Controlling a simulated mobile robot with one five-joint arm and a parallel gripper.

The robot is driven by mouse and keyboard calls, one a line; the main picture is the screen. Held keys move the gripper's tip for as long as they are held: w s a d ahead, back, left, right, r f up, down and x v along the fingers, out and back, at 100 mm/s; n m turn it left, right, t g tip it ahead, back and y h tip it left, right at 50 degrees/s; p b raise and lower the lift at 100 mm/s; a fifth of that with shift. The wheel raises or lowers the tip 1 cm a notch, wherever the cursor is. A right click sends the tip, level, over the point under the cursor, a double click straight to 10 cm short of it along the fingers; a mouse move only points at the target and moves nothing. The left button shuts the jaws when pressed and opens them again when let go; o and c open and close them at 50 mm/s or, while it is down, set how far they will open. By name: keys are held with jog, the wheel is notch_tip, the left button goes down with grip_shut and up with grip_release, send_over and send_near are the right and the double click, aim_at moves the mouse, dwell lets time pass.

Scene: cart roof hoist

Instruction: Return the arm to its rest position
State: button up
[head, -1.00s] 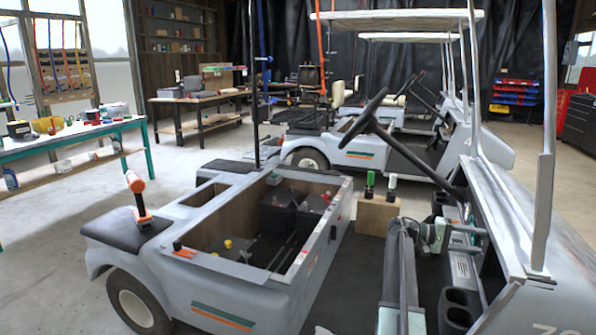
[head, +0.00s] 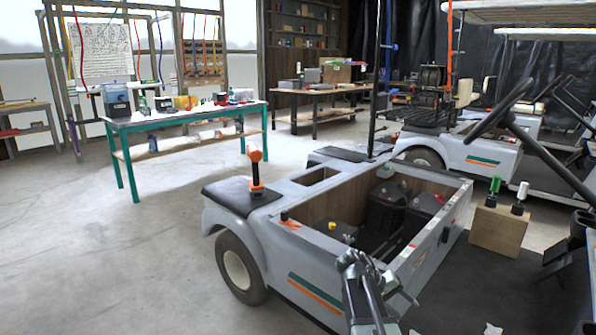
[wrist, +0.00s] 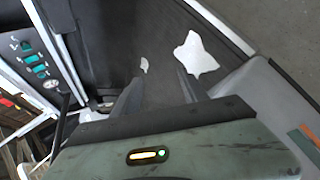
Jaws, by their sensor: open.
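My arm (head: 368,290) rises from the bottom edge of the head view, in front of the open battery bay of the near cart. Its tip is not clear there. In the wrist view my gripper (wrist: 158,88) shows its two dark fingers apart, with nothing held between them. The fingers point over a dark floor mat with a white scrap (wrist: 196,55) and a smaller white piece (wrist: 143,65) beyond them.
The near cart's open bay (head: 455,215) is close by. A wooden block (head: 499,229) with two upright handles stands on the cart floor. An orange-handled tool (head: 256,172) stands on the black pad. A green-legged workbench (head: 190,124) is at left. Concrete floor at left is clear.

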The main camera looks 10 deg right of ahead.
jog(key=s+a+f+y, duration=0.3)
jog(key=a, duration=0.5)
jog(key=s+a+f+n+t+y, duration=0.1)
jog(key=s+a+f+y, duration=0.15)
jog(key=a, duration=0.55)
jog(key=s+a+f+y, duration=0.3)
jog(key=a+y, duration=0.1)
jog(key=a, duration=0.5)
notch_tip(320, 180, up, 37)
jog(key=p, duration=3.6)
jog(key=shift+w+d, duration=0.35)
jog(key=shift+w, duration=0.05)
jog(key=shift+c, duration=1.2)
jog(key=shift+r, duration=0.1)
jog(key=shift+c, duration=0.4)
